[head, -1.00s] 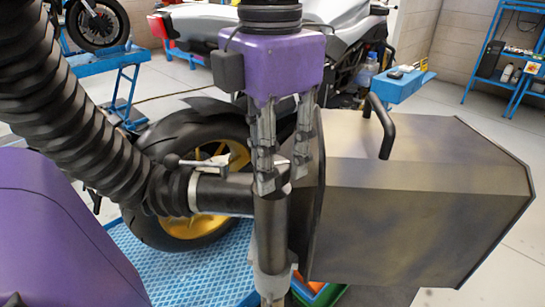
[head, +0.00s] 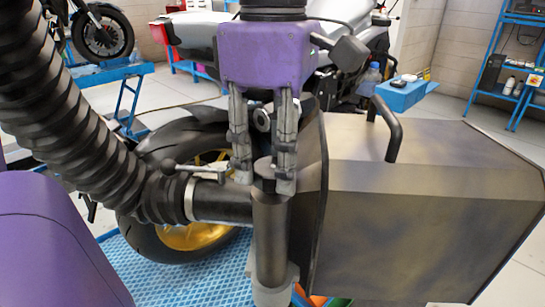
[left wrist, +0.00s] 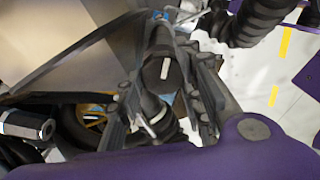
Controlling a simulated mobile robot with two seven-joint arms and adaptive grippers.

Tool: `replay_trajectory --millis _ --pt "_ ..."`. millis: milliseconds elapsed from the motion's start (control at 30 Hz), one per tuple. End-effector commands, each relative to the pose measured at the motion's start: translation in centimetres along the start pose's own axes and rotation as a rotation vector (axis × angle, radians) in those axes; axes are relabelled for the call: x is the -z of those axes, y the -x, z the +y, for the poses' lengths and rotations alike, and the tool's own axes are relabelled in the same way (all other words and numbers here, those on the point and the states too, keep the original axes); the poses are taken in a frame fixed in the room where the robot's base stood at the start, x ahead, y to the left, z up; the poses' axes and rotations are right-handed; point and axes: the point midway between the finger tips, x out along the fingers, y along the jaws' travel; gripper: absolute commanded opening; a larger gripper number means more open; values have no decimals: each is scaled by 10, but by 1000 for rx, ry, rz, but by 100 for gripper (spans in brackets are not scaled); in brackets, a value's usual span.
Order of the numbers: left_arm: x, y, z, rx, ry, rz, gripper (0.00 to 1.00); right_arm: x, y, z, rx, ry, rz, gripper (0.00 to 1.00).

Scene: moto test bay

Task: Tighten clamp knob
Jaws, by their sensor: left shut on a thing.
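The clamp knob (head: 264,168) is a dark round cap on top of an upright dark cylinder (head: 270,235), beside the end of a black ribbed hose (head: 75,115). In the left wrist view the knob (left wrist: 165,70) shows its round face with a pale line mark. My left gripper (head: 263,180), with a purple body, points straight down from above. Its two grey fingers stand on either side of the knob and are shut on it. The exact contact is partly hidden by the fingers. My right gripper is not in view.
A large metal box with a black handle (head: 388,128) stands right of the knob. A motorcycle wheel with a gold rim (head: 190,238) is behind the hose on a blue mat (head: 185,275). A small lever (head: 195,170) sits by the hose clamp. Blue shelving (head: 510,60) is at the back right.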

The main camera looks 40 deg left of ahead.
Motion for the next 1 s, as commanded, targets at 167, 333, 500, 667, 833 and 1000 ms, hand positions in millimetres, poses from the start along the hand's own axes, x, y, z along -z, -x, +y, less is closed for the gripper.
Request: replay_trajectory --millis 167,333,500,667,833,1000 --pt "-2 2 4 -13 -151 -4 8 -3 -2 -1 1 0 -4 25" --pt "-3 3 3 -14 -277 -4 8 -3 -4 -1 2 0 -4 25" --pt "-3 3 3 -15 -369 -4 8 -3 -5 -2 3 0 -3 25" --pt "-4 3 3 -16 -424 -5 8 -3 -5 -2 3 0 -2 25" --pt "-4 4 3 -17 -453 -6 8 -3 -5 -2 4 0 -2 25" --pt "-4 4 3 -18 -461 -6 8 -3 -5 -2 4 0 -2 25"
